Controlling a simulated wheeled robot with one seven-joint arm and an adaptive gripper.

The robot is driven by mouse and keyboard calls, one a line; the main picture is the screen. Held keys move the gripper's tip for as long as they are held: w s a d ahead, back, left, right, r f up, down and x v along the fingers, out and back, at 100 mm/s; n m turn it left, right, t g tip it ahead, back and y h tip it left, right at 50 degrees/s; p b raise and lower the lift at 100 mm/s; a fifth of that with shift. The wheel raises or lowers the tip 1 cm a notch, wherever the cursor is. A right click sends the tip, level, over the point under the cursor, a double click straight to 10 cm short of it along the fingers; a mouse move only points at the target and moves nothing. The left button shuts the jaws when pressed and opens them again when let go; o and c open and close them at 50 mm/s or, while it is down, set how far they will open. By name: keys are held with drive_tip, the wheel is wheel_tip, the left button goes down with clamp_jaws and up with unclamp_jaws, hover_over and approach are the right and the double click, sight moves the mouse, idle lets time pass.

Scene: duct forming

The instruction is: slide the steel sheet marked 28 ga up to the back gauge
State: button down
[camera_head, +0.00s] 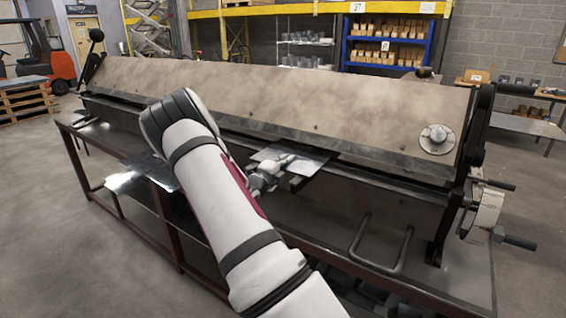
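A small bright steel sheet (310,163) lies at the front of the brake, partly under its long front edge. Another shiny steel sheet (126,180) lies further left on the bench, partly hidden behind my arm. No gauge marking is legible on either sheet, so I cannot tell which is 28 ga. My gripper (283,162) is low over the left part of the first sheet, at or just above its surface. Its fingers are too small to tell open from shut. I cannot make out the back gauge; the brake's big tilted plate (290,95) hides what is behind.
A bent bar handle (382,247) stands up at the front right of the bench. The brake's right end has a dark upright lever arm (470,150) and projecting knobs. The dark bench top (330,215) between sheet and handle looks clear.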

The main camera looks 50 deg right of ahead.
drive_tip(key=shift+d+r, duration=0.25)
drive_tip(key=shift+d, duration=0.45)
drive_tip(key=shift+f, duration=0.25)
drive_tip(key=c, duration=1.9)
unclamp_jaws()
drive_tip(key=shift+o, duration=0.9)
drive_tip(key=shift+s+d, duration=0.3)
drive_tip(key=shift+a, duration=0.1)
drive_tip(key=shift+a+f+p, duration=0.25)
drive_tip(key=shift+a+p, duration=0.35)
drive_tip(key=shift+a, duration=0.2)
drive_tip(key=a+p, duration=0.1)
drive_tip(key=a, duration=0.6)
drive_tip(key=shift+a+p, duration=0.35)
drive_tip(key=shift+a, duration=0.05)
